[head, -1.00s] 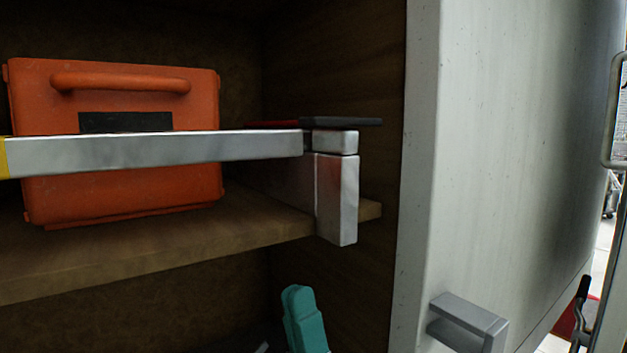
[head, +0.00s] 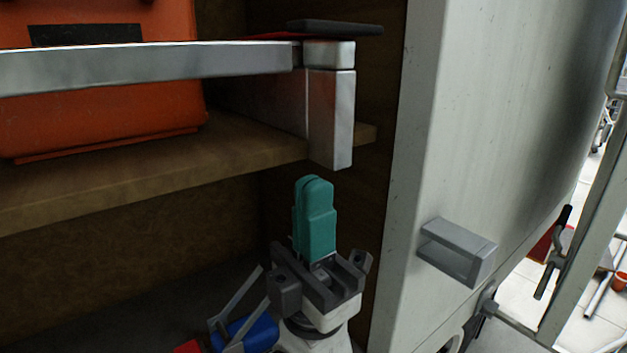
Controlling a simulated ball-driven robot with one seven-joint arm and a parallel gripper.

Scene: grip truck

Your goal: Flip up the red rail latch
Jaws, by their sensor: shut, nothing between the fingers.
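The latch (head: 335,27) is a flat dark tab with a red strip behind it. It lies level on top of the bracket at the right end of the metal rail (head: 150,66). The metal bracket (head: 331,118) hangs below the rail end at the shelf's front edge. My gripper (head: 315,185) has teal fingers pointing up, pressed together and empty. In the picture its tips are just below the bracket's bottom end; I cannot tell the depth gap.
An orange case (head: 110,120) stands on the wooden shelf (head: 100,180) behind the rail. The pale cabinet side (head: 450,130) rises at right, with a grey handle (head: 457,252) sticking out. A blue object (head: 250,332) and a red one lie at the lower left.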

